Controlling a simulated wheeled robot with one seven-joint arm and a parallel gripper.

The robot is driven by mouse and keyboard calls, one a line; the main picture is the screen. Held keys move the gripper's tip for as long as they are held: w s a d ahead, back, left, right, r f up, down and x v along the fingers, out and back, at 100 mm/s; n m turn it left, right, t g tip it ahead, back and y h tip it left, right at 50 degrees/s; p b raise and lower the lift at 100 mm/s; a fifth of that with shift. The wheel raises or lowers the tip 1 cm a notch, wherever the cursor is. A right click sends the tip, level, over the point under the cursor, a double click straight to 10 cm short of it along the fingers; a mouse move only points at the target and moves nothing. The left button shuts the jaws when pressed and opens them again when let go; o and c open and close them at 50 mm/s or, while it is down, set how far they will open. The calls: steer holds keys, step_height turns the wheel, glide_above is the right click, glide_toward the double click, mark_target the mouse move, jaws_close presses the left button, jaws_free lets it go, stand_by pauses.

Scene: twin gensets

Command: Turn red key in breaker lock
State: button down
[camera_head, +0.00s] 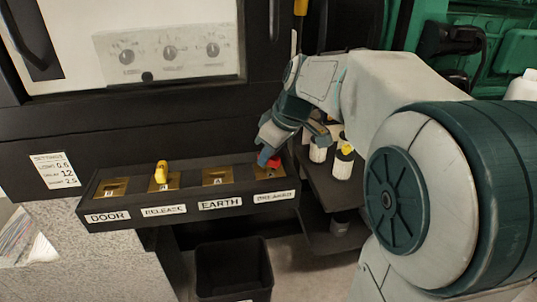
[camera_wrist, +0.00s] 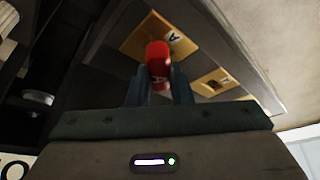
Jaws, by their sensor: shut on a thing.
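The red key (camera_head: 274,163) stands at the rightmost lock of the black key box, above a label that is hard to read but seems to say breaker. Its brass lock plate (camera_head: 263,172) shows around it. My gripper (camera_head: 266,154) reaches down from the upper right and is shut on the red key. In the wrist view the red key (camera_wrist: 158,62) sits between the two fingers (camera_wrist: 158,88), over a brass plate (camera_wrist: 180,38). My fingers hide part of the lock, so the key's exact angle is hard to tell.
The key box (camera_head: 140,220) also has DOOR, RELEASE and EARTH locks; a yellow key (camera_head: 161,172) stands in RELEASE. A shelf (camera_head: 330,185) with yellow-topped white items (camera_head: 344,160) is close right of my gripper. A black bin (camera_head: 233,268) stands below. A panel (camera_head: 140,40) rises behind.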

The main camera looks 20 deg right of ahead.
steer(key=m, duration=0.2)
steer(key=m+t+h+p, duration=0.1)
steer(key=m, duration=0.2)
steer(key=shift+h, duration=0.3)
steer(key=m+h, duration=0.1)
steer(key=m, duration=0.3)
steer(key=shift+m+h+p, duration=0.3)
steer(key=shift+h+p, duration=0.05)
steer(key=shift+h, duration=0.05)
steer(key=c, duration=1.2)
jaws_free()
step_height(320, 180, up, 8)
steer(key=p, duration=0.5)
steer(key=shift+f+p, duration=0.2)
steer(key=shift+p, duration=0.2)
